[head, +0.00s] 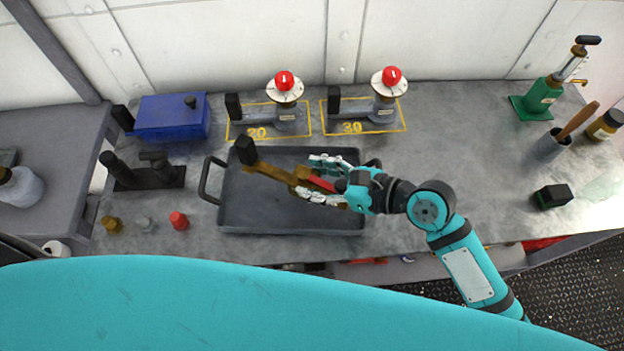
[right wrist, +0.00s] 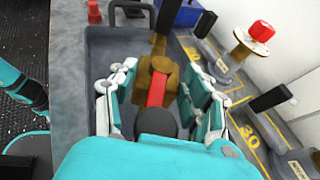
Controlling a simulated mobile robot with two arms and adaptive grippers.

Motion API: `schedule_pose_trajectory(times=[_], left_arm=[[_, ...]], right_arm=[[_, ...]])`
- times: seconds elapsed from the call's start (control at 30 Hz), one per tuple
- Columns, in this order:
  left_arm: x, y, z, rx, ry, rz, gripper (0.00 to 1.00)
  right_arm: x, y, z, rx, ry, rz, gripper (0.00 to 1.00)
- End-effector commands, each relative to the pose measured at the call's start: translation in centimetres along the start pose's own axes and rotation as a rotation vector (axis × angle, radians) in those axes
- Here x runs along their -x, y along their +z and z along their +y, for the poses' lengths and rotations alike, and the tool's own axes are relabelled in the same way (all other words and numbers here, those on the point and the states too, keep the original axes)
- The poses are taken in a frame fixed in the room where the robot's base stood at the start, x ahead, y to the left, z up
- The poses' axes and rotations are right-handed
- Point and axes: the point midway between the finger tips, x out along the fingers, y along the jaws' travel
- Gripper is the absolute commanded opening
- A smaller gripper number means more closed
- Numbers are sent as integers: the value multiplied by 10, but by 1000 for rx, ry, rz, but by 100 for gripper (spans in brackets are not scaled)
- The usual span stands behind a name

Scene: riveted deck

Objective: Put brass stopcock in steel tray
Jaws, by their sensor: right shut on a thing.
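The brass stopcock (head: 270,172), brown-gold with a black-tipped lever and a red part, is held by my right gripper (head: 322,180) over the steel tray (head: 250,218). The tray is dark grey and shallow, with a handle at each end. In the right wrist view, the stopcock (right wrist: 157,77) lies between the fingers of my right gripper (right wrist: 160,95), which are closed around its body. The tray (right wrist: 100,45) shows beneath it. How high the stopcock is above the tray floor is hard to tell. My left gripper is not in view.
Two valves with red knobs (head: 284,82) (head: 391,77) stand behind the tray in yellow outlines. A blue box (head: 172,117) and small caps (head: 178,220) are at left. A green pump (head: 543,96), a cup (head: 551,146) and a black block (head: 553,196) are at right.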

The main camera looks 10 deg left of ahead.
Motion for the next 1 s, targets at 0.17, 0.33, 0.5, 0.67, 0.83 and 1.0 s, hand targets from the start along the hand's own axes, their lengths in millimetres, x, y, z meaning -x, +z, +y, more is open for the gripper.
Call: schedule_pose_trajectory(times=[0.17, 0.33, 0.5, 0.67, 0.83, 1.0], left_arm=[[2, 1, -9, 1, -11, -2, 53], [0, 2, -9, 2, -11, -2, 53], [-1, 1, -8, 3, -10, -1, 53], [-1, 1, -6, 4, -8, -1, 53], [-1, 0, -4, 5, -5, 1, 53], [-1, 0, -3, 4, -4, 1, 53]], right_arm=[[-10, 3, -2, 0, -1, -3, 0], [-17, -15, -2, -2, 0, 1, 0], [-23, -29, -2, 0, -2, -3, 0], [-23, -28, -2, 1, -2, -4, 0], [-24, -33, -2, -2, 0, 1, 50], [-24, -32, -2, -1, 0, 1, 72]])
